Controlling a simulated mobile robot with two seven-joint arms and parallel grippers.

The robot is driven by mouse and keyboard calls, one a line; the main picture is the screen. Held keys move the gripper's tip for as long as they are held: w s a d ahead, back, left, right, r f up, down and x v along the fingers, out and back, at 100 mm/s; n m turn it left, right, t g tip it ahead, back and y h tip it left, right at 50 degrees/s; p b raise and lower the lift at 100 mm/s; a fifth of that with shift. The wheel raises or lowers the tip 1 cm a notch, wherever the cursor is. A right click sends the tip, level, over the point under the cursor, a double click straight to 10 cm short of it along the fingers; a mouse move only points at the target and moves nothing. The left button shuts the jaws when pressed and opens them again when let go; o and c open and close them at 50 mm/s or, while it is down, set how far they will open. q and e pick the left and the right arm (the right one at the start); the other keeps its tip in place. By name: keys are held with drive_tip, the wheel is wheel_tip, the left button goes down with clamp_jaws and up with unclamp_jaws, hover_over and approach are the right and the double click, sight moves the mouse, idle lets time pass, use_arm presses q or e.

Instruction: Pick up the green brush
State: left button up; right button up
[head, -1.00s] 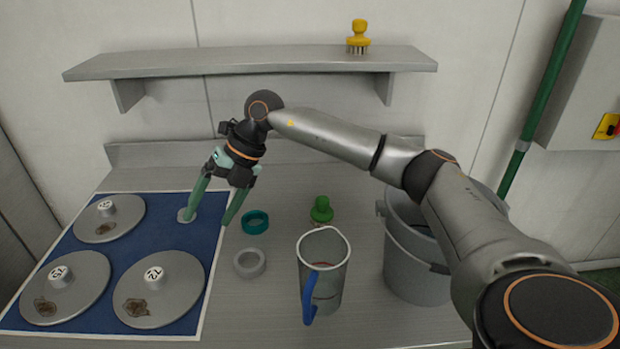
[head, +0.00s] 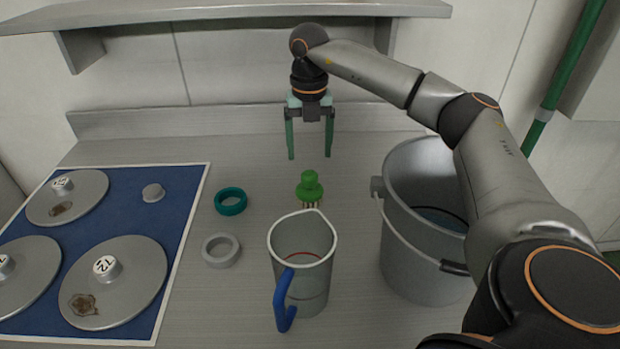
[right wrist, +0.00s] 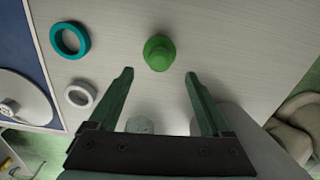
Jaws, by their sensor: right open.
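The green brush (head: 309,188) stands upright on the grey counter, bristles down, just behind the clear jug. In the right wrist view the green brush (right wrist: 159,53) shows from above, beyond the fingertips and about midway between them. My right gripper (head: 310,157) is open and empty, its two green fingers pointing down above the counter, behind and above the brush. It also shows in the right wrist view (right wrist: 158,73), not touching the brush. My left gripper is not in view.
A clear jug (head: 313,240) with a blue handle stands in front of the brush. A grey bucket (head: 404,262) is to the right. A teal ring (head: 231,202) and a grey ring (head: 234,243) lie to the left, beside a blue mat (head: 177,208) with metal discs. A shelf (head: 220,13) hangs behind.

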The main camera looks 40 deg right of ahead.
sight(309, 173)
wheel_tip(309, 173, down, 8)
drive_tip(key=shift+r, duration=0.2)
drive_tip(key=shift+c, duration=0.3)
clamp_jaws()
idle(0.5)
